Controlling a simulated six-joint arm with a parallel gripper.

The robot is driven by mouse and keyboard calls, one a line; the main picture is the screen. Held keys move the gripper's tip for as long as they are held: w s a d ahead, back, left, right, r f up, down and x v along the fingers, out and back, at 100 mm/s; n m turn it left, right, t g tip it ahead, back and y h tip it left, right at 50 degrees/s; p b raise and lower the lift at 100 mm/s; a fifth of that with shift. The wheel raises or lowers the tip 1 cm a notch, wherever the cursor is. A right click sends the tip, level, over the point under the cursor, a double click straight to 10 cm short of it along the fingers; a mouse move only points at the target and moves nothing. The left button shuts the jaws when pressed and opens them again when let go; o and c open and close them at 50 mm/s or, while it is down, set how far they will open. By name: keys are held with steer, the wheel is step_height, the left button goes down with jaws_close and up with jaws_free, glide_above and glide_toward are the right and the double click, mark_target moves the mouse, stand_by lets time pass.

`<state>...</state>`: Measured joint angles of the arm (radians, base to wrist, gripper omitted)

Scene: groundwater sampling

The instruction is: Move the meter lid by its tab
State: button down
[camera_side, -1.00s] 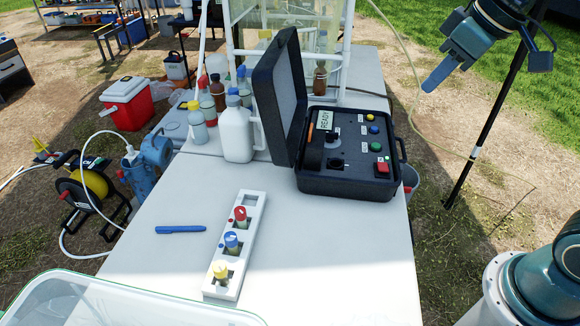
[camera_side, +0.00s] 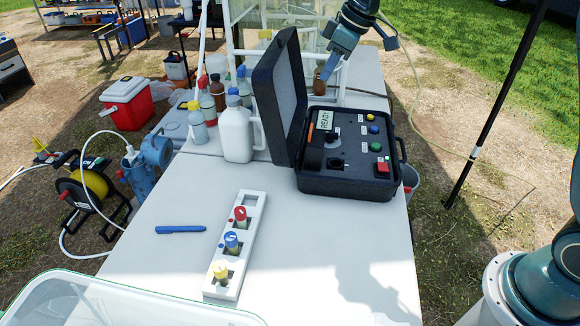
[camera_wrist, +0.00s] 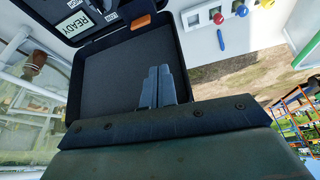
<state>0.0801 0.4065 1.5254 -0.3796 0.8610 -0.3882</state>
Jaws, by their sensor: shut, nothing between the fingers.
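The black meter case (camera_side: 350,185) stands on the table in the side view, its lid (camera_side: 284,95) open and upright at the left. The lid's grey inner face (camera_wrist: 115,75) fills the middle of the wrist view. A small orange piece (camera_side: 311,134) sits beside the READY display (camera_side: 325,120); it also shows in the wrist view (camera_wrist: 130,23). I cannot tell whether it is the tab. My gripper (camera_side: 321,78) is shut and empty, behind and above the case, right of the lid. In the wrist view its fingertips (camera_wrist: 157,70) overlap the lid; contact is not visible.
Several bottles, including a white jug (camera_side: 237,135), stand left of the lid. A clear framed enclosure (camera_side: 280,15) stands behind. A white rack (camera_side: 225,270) with coloured-capped vials and a blue pen (camera_side: 180,229) lie nearer. The front right of the table is clear.

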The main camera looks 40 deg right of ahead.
steer(key=w+f+n, duration=0.1)
steer(key=w+f, duration=0.5)
steer(key=f, duration=0.1)
steer(key=shift+w+n+g+y, duration=0.3)
steer(key=shift+w, duration=0.1)
steer(key=shift+f, duration=0.15)
glide_above(315, 145)
steer(key=w, duration=0.4)
steer(key=shift+d+f, duration=0.15)
steer(key=shift+f, duration=2.15)
steer(key=shift+d+f, duration=0.1)
steer(key=shift+f, duration=2.2)
